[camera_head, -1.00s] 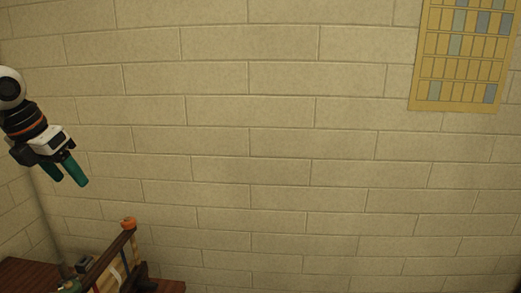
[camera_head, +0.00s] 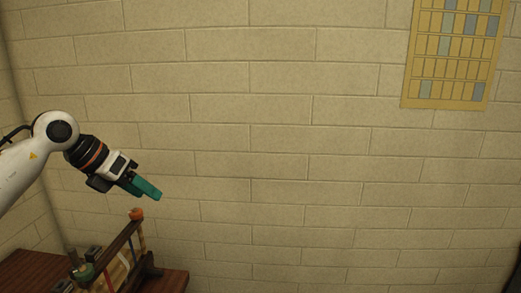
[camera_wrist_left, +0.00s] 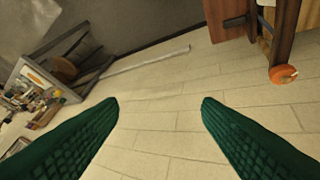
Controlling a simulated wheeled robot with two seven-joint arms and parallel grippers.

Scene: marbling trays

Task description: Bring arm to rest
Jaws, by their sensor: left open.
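My left gripper (camera_head: 146,188) has green fingers and hangs in the air in front of the brick wall, at the left of the head view. Its arm comes in from the left edge. In the left wrist view the two green fingers (camera_wrist_left: 160,105) are wide apart with nothing between them. The right gripper does not show in either view.
Below the left gripper stands a wooden rack (camera_head: 125,242) with an orange knob (camera_head: 136,214), on a dark red-brown table (camera_head: 172,281). The knob also shows in the left wrist view (camera_wrist_left: 283,74). A yellow chart (camera_head: 450,52) hangs on the wall (camera_head: 300,150) at upper right.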

